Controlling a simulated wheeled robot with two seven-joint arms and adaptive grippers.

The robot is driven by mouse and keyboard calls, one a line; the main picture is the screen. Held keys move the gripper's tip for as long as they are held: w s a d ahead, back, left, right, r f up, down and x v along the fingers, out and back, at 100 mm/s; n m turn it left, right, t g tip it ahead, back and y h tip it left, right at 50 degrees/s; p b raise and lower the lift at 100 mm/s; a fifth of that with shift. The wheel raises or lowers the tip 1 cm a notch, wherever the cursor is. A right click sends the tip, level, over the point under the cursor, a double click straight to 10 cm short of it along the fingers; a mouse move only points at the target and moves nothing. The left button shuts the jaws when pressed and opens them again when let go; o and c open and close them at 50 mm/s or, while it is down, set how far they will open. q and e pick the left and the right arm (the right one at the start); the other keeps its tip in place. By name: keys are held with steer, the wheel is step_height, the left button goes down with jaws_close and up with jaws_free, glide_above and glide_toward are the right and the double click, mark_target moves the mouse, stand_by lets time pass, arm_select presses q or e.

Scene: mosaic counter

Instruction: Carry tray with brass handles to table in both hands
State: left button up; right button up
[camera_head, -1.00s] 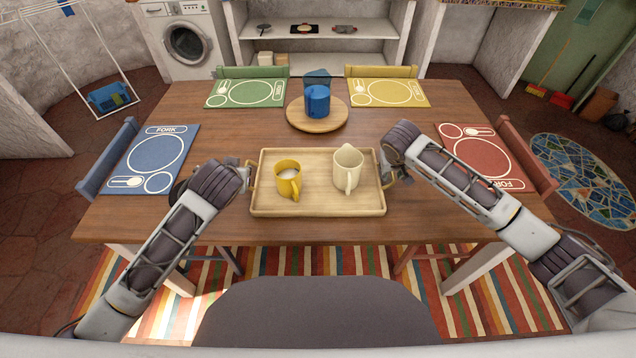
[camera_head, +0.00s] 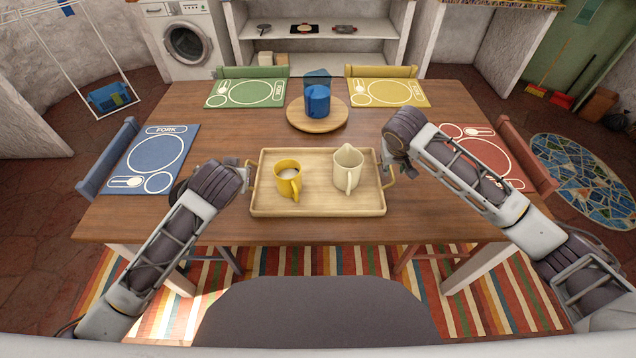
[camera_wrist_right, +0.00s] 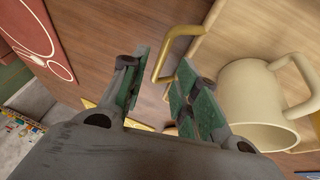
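The wooden tray (camera_head: 315,208) rests on the table (camera_head: 215,130), with a yellow mug (camera_head: 287,183) holding something pale and a cream jug (camera_head: 347,170) on it. Its right brass handle (camera_head: 389,179) shows clear of my right gripper (camera_head: 404,170). In the right wrist view my right gripper (camera_wrist_right: 160,88) is open, and the handle (camera_wrist_right: 172,52) lies ahead of and between its fingertips. The cream jug (camera_wrist_right: 255,100) is close beside its right finger. My left gripper (camera_head: 244,176) is at the tray's left handle (camera_head: 252,178); its fingers are too small and covered to read.
Blue (camera_head: 150,160), green (camera_head: 245,93), yellow (camera_head: 388,93) and red (camera_head: 485,150) placemats lie around the table. Bare wood surrounds the tray.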

steer(key=v, duration=0.6)
stand_by(0.6)
